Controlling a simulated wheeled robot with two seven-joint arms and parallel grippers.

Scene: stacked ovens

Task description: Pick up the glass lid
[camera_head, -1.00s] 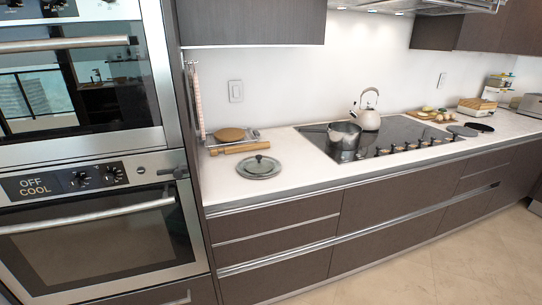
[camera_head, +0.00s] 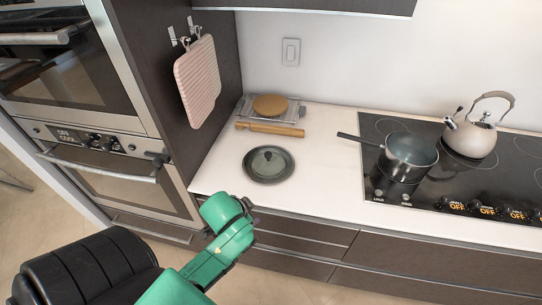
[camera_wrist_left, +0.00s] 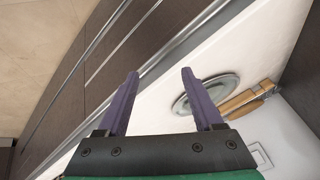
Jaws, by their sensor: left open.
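The glass lid (camera_head: 269,163) lies flat on the white counter, round with a dark rim and a small knob on top. My left gripper (camera_head: 246,208) is in front of the counter's edge, nearer to me than the lid and apart from it. In the left wrist view the gripper (camera_wrist_left: 160,88) is open and empty, with two purple fingers. The lid (camera_wrist_left: 208,92) shows there just beyond the right finger, which hides a little of it. My right gripper is not in view.
A rolling pin (camera_head: 270,128) and a round wooden piece (camera_head: 270,105) lie behind the lid. A pot (camera_head: 408,158) and a kettle (camera_head: 470,135) stand on the cooktop (camera_head: 440,188) to the right. Counter between lid and cooktop is clear.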

